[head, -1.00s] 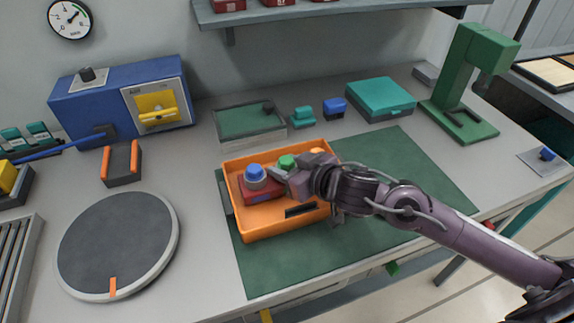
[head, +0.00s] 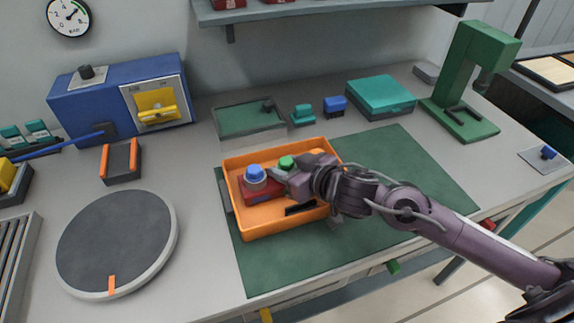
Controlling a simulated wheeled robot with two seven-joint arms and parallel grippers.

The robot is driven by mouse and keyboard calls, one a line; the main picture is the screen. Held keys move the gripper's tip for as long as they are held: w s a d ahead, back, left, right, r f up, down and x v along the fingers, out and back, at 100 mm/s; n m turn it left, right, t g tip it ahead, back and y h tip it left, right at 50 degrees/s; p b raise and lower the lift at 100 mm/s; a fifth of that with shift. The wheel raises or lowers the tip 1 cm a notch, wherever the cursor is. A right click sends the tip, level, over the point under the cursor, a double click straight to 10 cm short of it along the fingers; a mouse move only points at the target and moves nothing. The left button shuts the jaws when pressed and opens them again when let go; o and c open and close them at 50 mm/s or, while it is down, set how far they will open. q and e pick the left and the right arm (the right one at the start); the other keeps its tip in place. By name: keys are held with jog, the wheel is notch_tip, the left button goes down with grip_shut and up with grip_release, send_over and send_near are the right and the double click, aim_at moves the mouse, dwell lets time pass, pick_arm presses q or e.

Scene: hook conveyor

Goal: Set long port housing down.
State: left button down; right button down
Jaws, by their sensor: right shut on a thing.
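An orange tray (head: 283,222) sits on the green mat. Inside it at the left is a low red housing (head: 262,195) with a grey, blue-topped round part (head: 255,173) on it. My right gripper (head: 279,181) reaches into the tray from the right, its fingers at the right side of the red housing. It is shut, seemingly on this housing, though the wrist hides much of the contact. I cannot tell whether the housing touches the tray floor. A green round top (head: 287,162) and an orange part show behind the gripper. My left gripper is not in view.
The green mat (head: 410,190) is bare to the right of the tray. A grey turntable (head: 115,245) lies at the left. A glass-topped box (head: 248,118), small teal and blue parts, and a teal case (head: 380,95) stand behind. A green press (head: 465,85) stands at back right.

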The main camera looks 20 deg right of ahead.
jog(key=c, duration=1.2)
grip_release()
jog(key=shift+r, duration=0.35)
jog(key=o, duration=0.5)
jog(key=shift+s, duration=0.1)
jog(key=shift+c, duration=0.2)
jog(key=shift+s+f, duration=0.15)
jog(key=shift+f, duration=0.4)
jog(key=shift+s+d, duration=0.15)
jog(key=shift+s, duration=0.25)
jog(key=v, duration=0.5)
jog(key=shift+s+d+r, duration=0.1)
jog(key=shift+d+r, duration=0.15)
jog(key=shift+r, duration=0.3)
jog(key=shift+s+d+r, duration=0.15)
jog(key=shift+s+r, duration=0.35)
jog(key=shift+r+p, duration=0.1)
jog(key=shift+p, duration=0.25)
